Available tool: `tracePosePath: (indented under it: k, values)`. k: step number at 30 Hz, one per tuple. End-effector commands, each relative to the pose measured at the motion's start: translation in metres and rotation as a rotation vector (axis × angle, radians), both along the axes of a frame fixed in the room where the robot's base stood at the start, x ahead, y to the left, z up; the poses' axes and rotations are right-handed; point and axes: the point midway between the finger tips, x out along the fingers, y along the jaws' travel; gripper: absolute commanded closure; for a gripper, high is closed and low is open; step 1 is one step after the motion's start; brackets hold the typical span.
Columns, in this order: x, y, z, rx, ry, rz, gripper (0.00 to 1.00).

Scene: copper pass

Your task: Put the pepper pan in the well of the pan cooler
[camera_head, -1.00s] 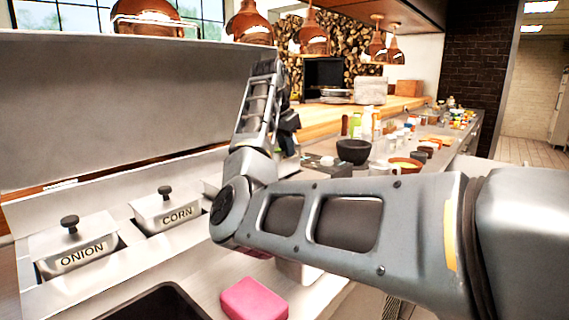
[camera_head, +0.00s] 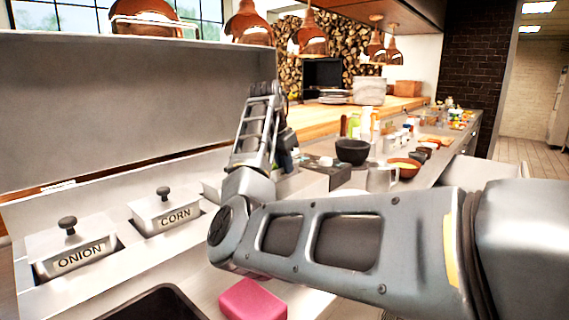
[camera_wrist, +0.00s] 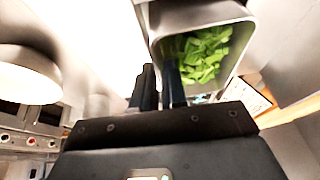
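The pepper pan (camera_wrist: 238,55) is a grey metal pan of chopped green pepper in the wrist view. My gripper (camera_wrist: 160,80) has one dark finger inside the pan's near-left wall and one outside, close together; it looks shut on that wall. In the head view my gripper and the pan are hidden behind my arm. The pan cooler (camera_head: 100,283) is the steel counter unit at left, with lidded pans marked ONION (camera_head: 75,245) and CORN (camera_head: 165,212). A further pan beyond CORN is mostly hidden by my arm. No empty well is clearly seen in that row.
A dark rectangular opening (camera_head: 155,303) lies at the front of the counter. A pink block (camera_head: 252,298) lies to its right. A tall steel panel (camera_head: 130,90) stands behind the cooler. A black bowl (camera_head: 352,151), a metal jug (camera_head: 382,180) and several small items crowd the counter beyond my arm.

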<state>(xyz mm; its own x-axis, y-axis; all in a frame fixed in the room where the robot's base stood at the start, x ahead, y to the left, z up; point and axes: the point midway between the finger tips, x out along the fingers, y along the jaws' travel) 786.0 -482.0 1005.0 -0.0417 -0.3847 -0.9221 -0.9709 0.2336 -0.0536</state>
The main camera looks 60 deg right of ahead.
Motion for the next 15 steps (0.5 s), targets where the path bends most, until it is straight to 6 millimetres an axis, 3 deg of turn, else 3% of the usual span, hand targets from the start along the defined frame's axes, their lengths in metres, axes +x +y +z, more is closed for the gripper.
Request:
tracePosePath:
  k: [5,15]
  values:
    - [0.0,0.0,0.0,0.0,0.0,0.0,0.72]
    - [0.0006,0.0012,0.0072,0.0,-0.002,0.001,0.72]
